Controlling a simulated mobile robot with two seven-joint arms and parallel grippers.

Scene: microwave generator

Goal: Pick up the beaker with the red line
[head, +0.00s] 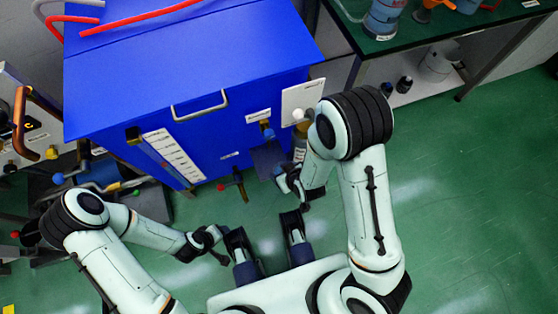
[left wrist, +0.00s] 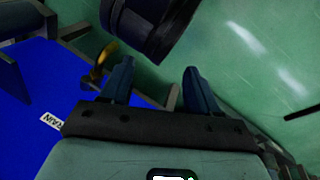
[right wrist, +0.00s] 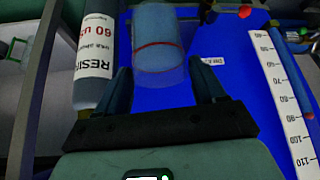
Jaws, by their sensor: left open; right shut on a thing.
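The beaker (right wrist: 158,48) with a red line around it stands out in the right wrist view as a clear cylinder with pale blue contents. It sits between the fingers of my right gripper (right wrist: 163,84), which is shut on it. In the head view my right gripper (head: 288,182) is in front of the blue cabinet's right side, and the beaker is hard to make out there. My left gripper (left wrist: 160,86) is open and empty. In the head view the left gripper (head: 220,252) hangs low over the floor, well apart from the beaker.
The blue cabinet (head: 190,60) fills the upper left, with a handle (head: 200,106) and a white scale (head: 174,156) on its front. A white labelled bottle (right wrist: 95,62) stands left of the beaker. A bench (head: 430,25) is at upper right. Green floor (head: 470,190) is clear at right.

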